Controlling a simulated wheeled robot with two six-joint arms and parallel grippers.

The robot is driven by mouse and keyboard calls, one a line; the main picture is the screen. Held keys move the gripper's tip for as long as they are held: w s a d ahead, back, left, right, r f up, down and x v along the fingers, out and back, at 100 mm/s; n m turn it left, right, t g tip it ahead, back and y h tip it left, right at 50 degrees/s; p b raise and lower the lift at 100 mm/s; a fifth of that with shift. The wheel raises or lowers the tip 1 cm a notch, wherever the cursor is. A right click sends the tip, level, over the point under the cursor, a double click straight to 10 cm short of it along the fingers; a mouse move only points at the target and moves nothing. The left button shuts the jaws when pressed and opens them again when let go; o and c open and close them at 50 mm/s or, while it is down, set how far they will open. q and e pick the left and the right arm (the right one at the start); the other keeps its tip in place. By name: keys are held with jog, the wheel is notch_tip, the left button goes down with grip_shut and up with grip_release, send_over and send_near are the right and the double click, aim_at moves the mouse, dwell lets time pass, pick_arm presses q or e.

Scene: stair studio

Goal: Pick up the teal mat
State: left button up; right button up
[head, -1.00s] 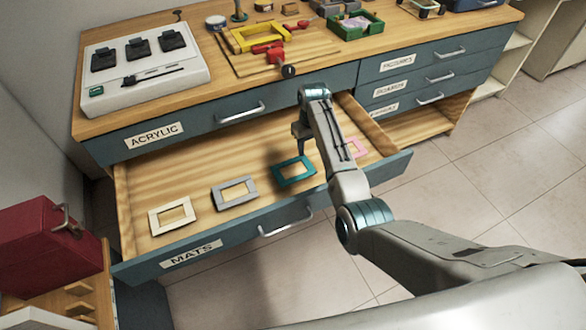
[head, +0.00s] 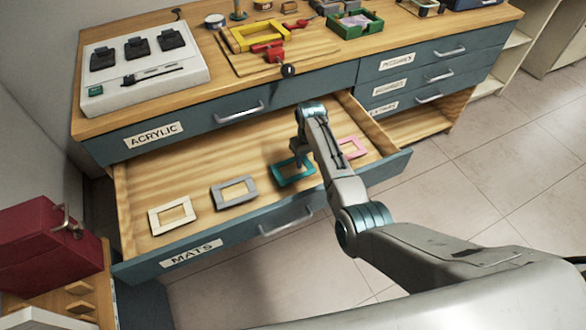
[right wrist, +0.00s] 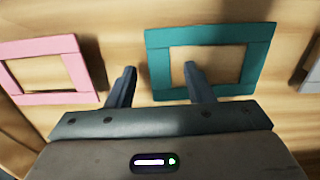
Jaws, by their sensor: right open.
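The teal mat (head: 281,174) is a flat rectangular frame lying in the open MATS drawer. In the right wrist view the teal mat (right wrist: 208,35) lies just beyond my right gripper (right wrist: 160,85). The gripper's fingers are apart and empty. One finger overlaps the mat's near left side in the picture, over its opening, and the other lies left of it, between the teal and pink mats. In the head view my right gripper (head: 300,158) is low over the mat, partly hidden by my arm. Whether it touches the mat cannot be told. My left gripper is not in view.
The drawer (head: 215,160) also holds a cream mat (head: 157,229), a grey mat (head: 217,198) and a pink mat (head: 357,154). The drawer front (head: 150,268) stands on the near side. The worktop (head: 330,58) above carries tools and trays.

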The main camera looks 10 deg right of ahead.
grip_shut()
jog(key=shift+r, duration=0.1)
